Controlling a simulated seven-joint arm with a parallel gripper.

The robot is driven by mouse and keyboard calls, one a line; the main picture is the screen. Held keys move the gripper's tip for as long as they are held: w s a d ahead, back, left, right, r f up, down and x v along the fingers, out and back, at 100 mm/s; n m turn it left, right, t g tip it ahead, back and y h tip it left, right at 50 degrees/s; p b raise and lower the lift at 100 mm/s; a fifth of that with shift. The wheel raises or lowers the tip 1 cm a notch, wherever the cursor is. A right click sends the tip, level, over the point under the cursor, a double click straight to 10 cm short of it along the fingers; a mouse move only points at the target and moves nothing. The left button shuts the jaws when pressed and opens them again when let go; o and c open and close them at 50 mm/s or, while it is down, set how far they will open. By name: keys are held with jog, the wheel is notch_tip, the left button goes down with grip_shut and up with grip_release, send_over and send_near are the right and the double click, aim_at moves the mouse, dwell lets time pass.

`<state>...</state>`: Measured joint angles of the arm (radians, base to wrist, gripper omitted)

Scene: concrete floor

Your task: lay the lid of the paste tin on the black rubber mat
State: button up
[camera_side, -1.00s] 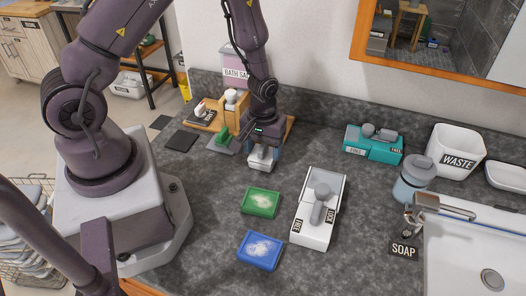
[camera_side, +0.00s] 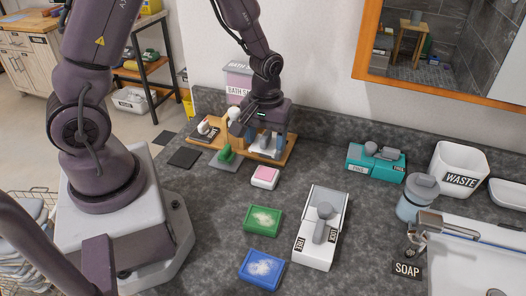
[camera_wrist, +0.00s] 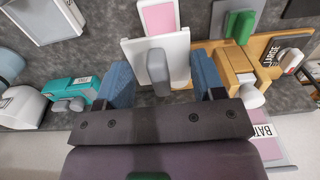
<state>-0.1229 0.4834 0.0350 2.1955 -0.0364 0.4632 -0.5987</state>
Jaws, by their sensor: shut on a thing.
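My gripper (camera_wrist: 161,75) is shut on the grey handle of the lid (camera_wrist: 133,52), a white square plate between the blue fingers in the wrist view. The lid is held up near the wooden board, clear of the tin. The open paste tin (camera_side: 264,177), white with a pink fill, stands on the counter below and in front of my gripper; it also shows beyond the lid in the wrist view (camera_wrist: 159,16). Two bare dark squares lie left of my gripper: a larger one (camera_side: 184,158) and a smaller one (camera_side: 164,138) behind it. I cannot tell which is the rubber mat.
A green-handled block on a grey plate (camera_side: 222,166) sits between the dark squares and the tin. A wooden board (camera_side: 284,156) with small items lies under my gripper. Green (camera_side: 262,219) and blue (camera_side: 262,268) trays and a white locking box (camera_side: 316,250) stand in front.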

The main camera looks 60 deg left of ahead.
notch_tip(320, 180, up, 2)
notch_tip(320, 180, up, 5)
jog(key=shift+f, duration=0.1)
jog(key=s+a+n, duration=0.7)
jog(key=a+n, duration=0.2)
jog(key=a, duration=0.1)
jog(key=n, duration=0.9)
send_over(184, 156)
jog(key=shift+d+f, duration=0.15)
jog(key=shift+f, duration=8.35)
jog(key=shift+f, duration=0.15)
jog(key=o, duration=0.9)
